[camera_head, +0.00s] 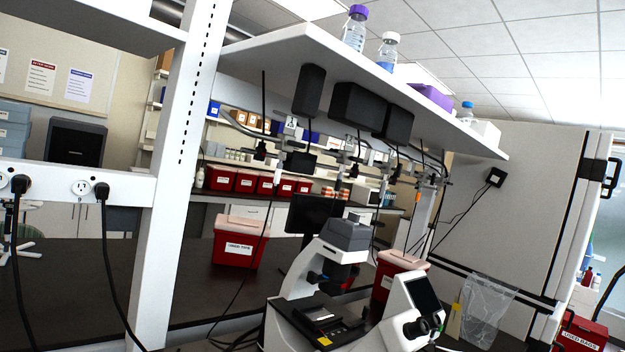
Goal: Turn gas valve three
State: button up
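Several small dark valve-like fittings hang in a row on a grey rail under the white shelf. One fitting (260,150) is at the left, another fitting (343,158) is near the middle, and others run on to the right (395,171). Thin black lines hang near them. I cannot read any numbers there, so I cannot tell which one is gas valve three. I also cannot tell how their handles are turned. My gripper does not show in this view.
A white shelf (290,50) with bottles overhangs the row, with black boxes (357,106) beneath it. A white post (175,190) stands at the left. A microscope (345,238) and red bins (240,242) stand on the dark bench below. A large white cabinet (520,210) is at the right.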

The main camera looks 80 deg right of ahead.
aim_at(399, 170)
jog(key=z, duration=0.05)
jog(key=k, duration=0.8)
jog(key=z, duration=2.25)
jog(key=i, duration=1.05)
jog(key=u, duration=2.05)
